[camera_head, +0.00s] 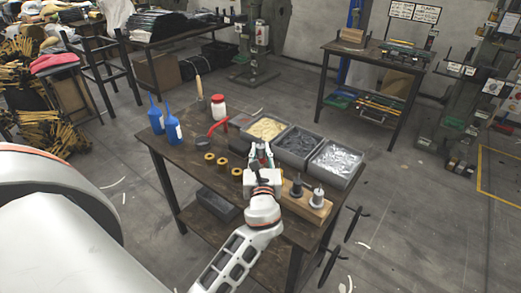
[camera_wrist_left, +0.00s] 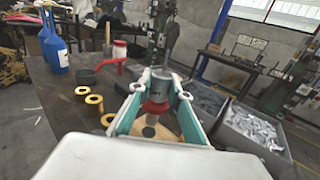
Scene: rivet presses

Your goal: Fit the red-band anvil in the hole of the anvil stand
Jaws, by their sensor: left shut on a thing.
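The red-band anvil (camera_wrist_left: 158,92), a grey metal cylinder with a red band near its lower end, is held upright between the fingers of my left gripper (camera_wrist_left: 157,100). In the head view my left gripper (camera_head: 260,155) is shut on it above the table, in front of the bins. In the wrist view a tan surface with a dark round spot shows below the red band; I cannot tell whether that spot is a hole. My right gripper is out of view.
Bins with yellow (camera_head: 265,129), dark (camera_head: 297,145) and silver (camera_head: 333,160) parts line the table's far right side. Several yellow rings (camera_head: 222,163) stand left of my gripper. Blue bottles (camera_head: 172,127), a white jar (camera_head: 218,107) and a red-handled tool (camera_head: 216,127) stand farther back.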

